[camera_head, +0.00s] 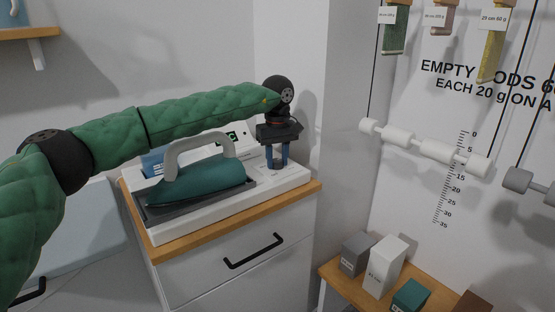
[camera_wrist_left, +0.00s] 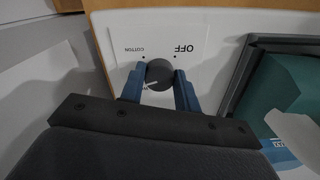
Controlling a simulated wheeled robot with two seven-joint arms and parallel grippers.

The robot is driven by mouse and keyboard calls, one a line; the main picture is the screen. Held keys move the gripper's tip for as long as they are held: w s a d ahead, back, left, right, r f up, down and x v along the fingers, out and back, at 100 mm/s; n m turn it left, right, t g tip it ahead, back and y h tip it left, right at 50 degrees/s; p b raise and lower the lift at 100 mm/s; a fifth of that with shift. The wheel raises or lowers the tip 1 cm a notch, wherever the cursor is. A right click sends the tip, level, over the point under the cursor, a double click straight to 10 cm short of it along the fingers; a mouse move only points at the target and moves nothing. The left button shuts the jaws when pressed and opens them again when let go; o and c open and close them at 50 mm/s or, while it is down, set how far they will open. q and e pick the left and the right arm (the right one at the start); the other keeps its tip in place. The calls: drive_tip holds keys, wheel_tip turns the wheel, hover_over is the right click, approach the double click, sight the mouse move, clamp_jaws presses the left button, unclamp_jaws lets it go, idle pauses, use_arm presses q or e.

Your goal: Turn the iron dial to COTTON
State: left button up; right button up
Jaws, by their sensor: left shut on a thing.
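The iron (camera_head: 200,182), teal with a pale grey handle, rests on a dark tray in a white station (camera_head: 222,215) on the cabinet. My left gripper (camera_head: 277,164) points down at the station's right end. In the left wrist view, its blue fingers (camera_wrist_left: 160,88) are shut on the round dark dial (camera_wrist_left: 160,71), one on each side. Upside-down labels OFF (camera_wrist_left: 184,48) and COTTON (camera_wrist_left: 133,50) show beyond it, each with a dot. A pale line on the dial points down-left, away from both labels. Part of the panel is hidden by the gripper. My right gripper is out of view.
The station stands on a wooden-topped cabinet (camera_head: 235,222) with a black-handled drawer, against the wall. At right are hanging white rods (camera_head: 425,148) and a low shelf with several boxes (camera_head: 383,265).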

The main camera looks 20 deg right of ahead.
sight(276, 161)
use_arm(q)
drive_tip(key=m, duration=0.6)
drive_tip(key=shift+w+m, duration=0.1)
drive_tip(key=shift+m, duration=0.2)
drive_tip(key=m, duration=0.6)
drive_tip(key=shift+a, duration=0.1)
idle(0.3)
drive_tip(key=o, duration=1)
drive_tip(key=shift+r, duration=0.1)
drive_tip(key=shift+r, duration=3.8)
